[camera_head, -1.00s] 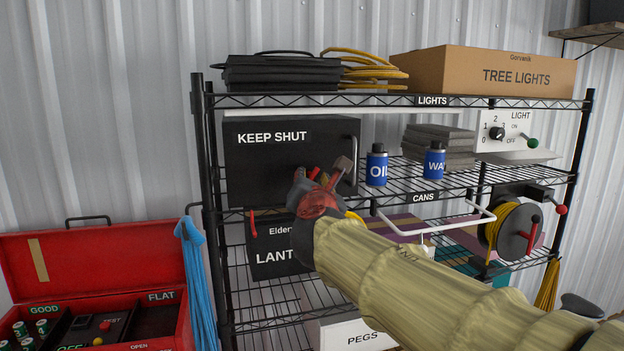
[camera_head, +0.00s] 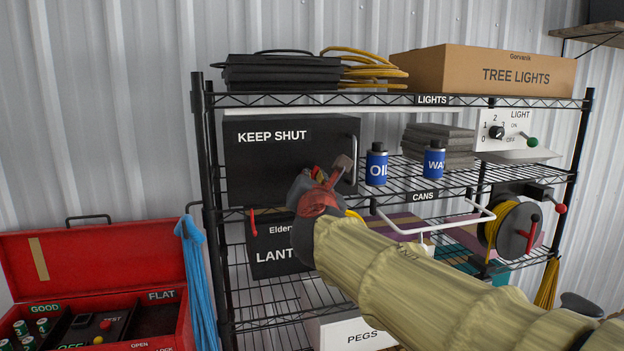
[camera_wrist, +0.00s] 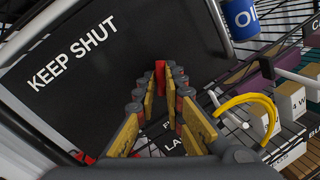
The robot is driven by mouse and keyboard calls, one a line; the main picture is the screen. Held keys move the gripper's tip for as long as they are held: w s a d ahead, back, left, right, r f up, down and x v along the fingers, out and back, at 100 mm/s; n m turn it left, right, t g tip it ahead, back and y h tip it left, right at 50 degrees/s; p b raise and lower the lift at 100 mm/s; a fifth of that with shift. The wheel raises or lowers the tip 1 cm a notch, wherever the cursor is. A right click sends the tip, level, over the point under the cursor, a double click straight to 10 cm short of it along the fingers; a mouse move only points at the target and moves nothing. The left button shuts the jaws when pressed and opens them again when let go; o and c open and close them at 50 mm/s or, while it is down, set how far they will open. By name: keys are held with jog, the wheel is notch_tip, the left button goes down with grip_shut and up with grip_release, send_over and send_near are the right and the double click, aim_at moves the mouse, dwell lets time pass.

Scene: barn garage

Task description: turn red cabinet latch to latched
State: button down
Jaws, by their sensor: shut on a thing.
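The black cabinet (camera_head: 260,170) marked KEEP SHUT stands on the upper shelf and its door looks closed. It also fills the left of the wrist view (camera_wrist: 100,85). The red latch (camera_wrist: 160,71) shows as a small upright red piece between my fingertips, against the cabinet front. My gripper (camera_wrist: 166,88) is shut on it, with the yellow-padded fingers converging there. In the head view my gripper (camera_head: 318,178) is in front of the cabinet's lower right, and it hides much of the latch. The latch's exact angle is hard to tell.
A metal door handle (camera_head: 355,160) is just right of my gripper. Blue cans, OIL (camera_head: 377,167) and another (camera_head: 434,162), stand to the right. Below is a black lantern box (camera_head: 275,262) with a separate red lever (camera_head: 253,223). A white bar frame (camera_head: 440,228) lies right.

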jog(key=shift+m, duration=0.4)
jog(key=m, duration=0.2)
jog(key=m+g+p, duration=0.1)
jog(key=m, duration=0.2)
jog(key=m+g+y+p, duration=0.1)
jog(key=m, duration=0.2)
jog(key=shift+r, duration=0.4)
jog(key=shift+m+p, duration=0.55)
jog(key=shift+m, duration=0.35)
jog(key=shift+y, duration=0.4)
jog(key=c, duration=1.9)
grip_release()
jog(key=shift+f, duration=0.1)
